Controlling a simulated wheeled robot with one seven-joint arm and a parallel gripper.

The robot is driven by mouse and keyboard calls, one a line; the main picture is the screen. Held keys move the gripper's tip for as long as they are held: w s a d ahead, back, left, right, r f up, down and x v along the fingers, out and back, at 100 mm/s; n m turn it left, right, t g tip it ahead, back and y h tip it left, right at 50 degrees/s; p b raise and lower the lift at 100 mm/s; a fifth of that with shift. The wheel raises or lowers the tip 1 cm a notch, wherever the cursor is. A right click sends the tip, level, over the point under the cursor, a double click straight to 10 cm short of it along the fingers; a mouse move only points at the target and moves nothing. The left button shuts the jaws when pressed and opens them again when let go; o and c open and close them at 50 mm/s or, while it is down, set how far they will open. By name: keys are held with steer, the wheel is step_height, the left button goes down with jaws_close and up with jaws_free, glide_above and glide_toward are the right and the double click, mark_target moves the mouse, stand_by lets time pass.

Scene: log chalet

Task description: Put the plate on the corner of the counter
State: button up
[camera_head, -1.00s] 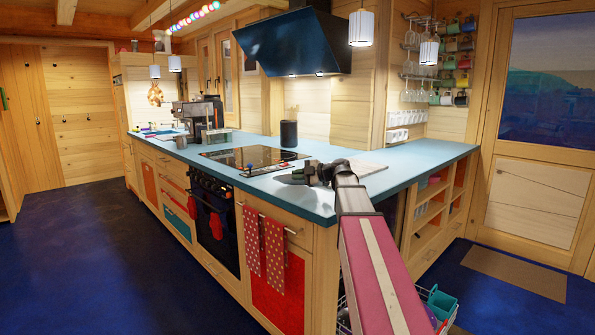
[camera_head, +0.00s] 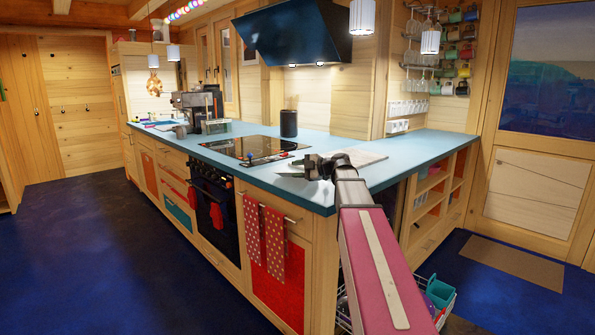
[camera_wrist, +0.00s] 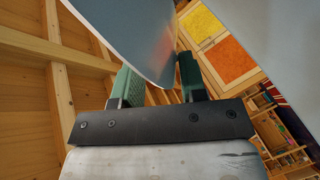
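The plate (camera_head: 289,174) shows as a thin pale sliver at the end of my arm in the head view, over the counter (camera_head: 325,200) near its front corner. In the wrist view the plate (camera_wrist: 128,32) is a large, smooth grey-blue disc, tilted, with its lower rim between the green fingers. My gripper (camera_wrist: 162,85) appears shut on that rim. In the head view my gripper (camera_head: 312,166) is small and dark, and it partly hides the plate. I cannot tell whether the plate touches the counter.
A pale board (camera_head: 362,157) lies behind my wrist. The cooktop (camera_head: 248,150) and a dark canister (camera_head: 289,123) are to the left. An open rack with dishes (camera_head: 440,293) stands low at right. The right arm of the counter (camera_head: 430,147) is clear.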

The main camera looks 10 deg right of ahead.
steer(key=shift+d, duration=0.1)
steer(key=v, duration=1)
steer(key=shift+s+d, duration=0.2)
steer(key=shift+d, duration=0.05)
steer(key=shift+r, duration=0.15)
